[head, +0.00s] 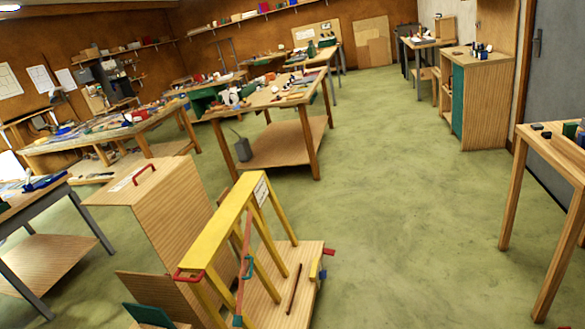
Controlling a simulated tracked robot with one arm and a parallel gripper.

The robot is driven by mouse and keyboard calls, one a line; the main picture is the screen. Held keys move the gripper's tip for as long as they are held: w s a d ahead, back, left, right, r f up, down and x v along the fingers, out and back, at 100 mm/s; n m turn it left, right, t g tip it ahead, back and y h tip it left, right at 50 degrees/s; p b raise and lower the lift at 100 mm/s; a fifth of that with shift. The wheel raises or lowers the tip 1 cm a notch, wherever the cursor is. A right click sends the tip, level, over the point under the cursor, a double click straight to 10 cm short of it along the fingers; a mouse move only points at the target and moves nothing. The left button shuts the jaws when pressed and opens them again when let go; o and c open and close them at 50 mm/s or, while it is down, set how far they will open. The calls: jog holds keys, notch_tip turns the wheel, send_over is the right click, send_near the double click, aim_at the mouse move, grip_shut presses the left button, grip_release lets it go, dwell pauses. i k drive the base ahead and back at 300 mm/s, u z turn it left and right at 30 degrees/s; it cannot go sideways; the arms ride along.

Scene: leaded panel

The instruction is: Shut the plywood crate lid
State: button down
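A tall plywood box (172,220) stands on the floor at the lower left of the head view. A red handle (143,174) is on its flat top panel (122,190). I cannot tell whether this is the crate of the task, or whether the top panel is a lid that is open or shut. A small teal panel (147,315) stands tilted above a wooden piece at the bottom edge, cut off by the frame. My gripper is not in view.
A yellow A-shaped rack (228,228) on a wooden base (305,260) stands right beside the box. Cluttered workbenches (266,98) fill the left and back. A table (553,150) stands at the right edge. The green floor (420,200) between is clear.

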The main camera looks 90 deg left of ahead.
aim_at(167, 197)
jog(key=u, duration=0.85)
jog(key=i, duration=0.1)
jog(key=u, duration=2.5)
jog(key=k, duration=0.45)
jog(key=u, duration=0.25)
jog(key=i, duration=0.45)
jog(key=u, duration=0.05)
jog(key=k, duration=0.3)
jog(key=z, duration=0.5)
